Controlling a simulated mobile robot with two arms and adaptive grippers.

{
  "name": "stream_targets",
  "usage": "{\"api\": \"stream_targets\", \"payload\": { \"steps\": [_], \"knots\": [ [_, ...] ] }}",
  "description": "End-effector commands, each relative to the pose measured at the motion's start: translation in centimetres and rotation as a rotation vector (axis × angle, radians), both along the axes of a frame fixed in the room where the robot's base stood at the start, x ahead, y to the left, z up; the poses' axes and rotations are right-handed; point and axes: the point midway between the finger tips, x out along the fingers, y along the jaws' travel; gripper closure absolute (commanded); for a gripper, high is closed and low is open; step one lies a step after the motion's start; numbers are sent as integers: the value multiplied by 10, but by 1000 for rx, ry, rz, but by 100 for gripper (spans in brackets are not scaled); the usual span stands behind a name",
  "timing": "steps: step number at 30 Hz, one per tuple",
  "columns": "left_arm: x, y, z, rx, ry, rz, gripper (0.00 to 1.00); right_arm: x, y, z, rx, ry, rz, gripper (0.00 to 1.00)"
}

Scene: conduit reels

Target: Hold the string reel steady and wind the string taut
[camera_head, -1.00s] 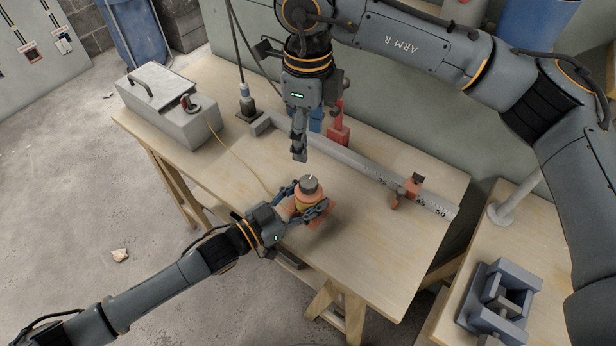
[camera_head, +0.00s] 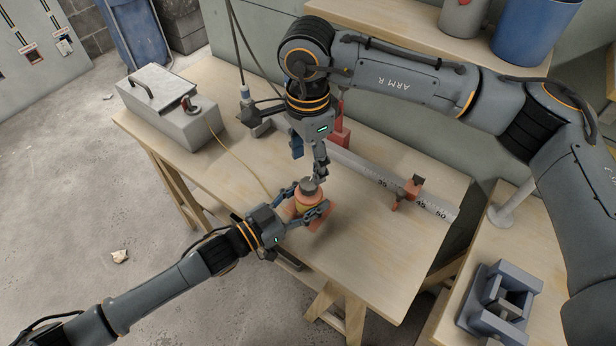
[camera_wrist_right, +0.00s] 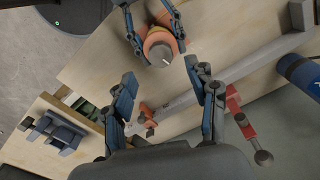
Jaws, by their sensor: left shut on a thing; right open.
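The string reel (camera_head: 311,199) is an orange spool with yellow string wound on it and a grey knob (camera_head: 309,184) on top. It stands upright near the bench's front edge and also shows at the top of the right wrist view (camera_wrist_right: 159,40). My left gripper (camera_head: 306,202) is shut around the reel's sides. My right gripper (camera_head: 308,160) is open and empty, just above and behind the knob; its spread fingers show in the right wrist view (camera_wrist_right: 170,87), apart from the reel. The yellow string (camera_head: 238,153) runs from the grey metal box (camera_head: 175,118) to the reel.
A long ruled bar (camera_head: 370,176) with a red-brown clamp (camera_head: 408,191) lies along the back of the bench (camera_head: 375,255). A red clamp (camera_head: 340,130) stands behind my right gripper. A grey vise (camera_head: 500,302) sits on the lower right bench. The bench right of the reel is clear.

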Motion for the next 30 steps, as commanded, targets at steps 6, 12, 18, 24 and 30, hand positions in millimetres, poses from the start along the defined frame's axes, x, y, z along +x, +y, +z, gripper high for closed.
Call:
{"api": "stream_targets", "payload": {
  "steps": [6,12,18,24,30],
  "knots": [
    [0,0,0,0,0,0,84,-1,0,-40,0,1,-2,42],
    [0,0,0,0,0,0,84,0,0,-58,1,-1,-3,42],
    [0,0,0,0,0,0,84,0,0,-62,1,-1,-2,42],
    [0,0,0,0,0,0,84,0,0,-61,1,-1,-2,57],
    [0,0,0,0,0,0,84,0,0,-61,1,-1,-2,97]
  ]
}}
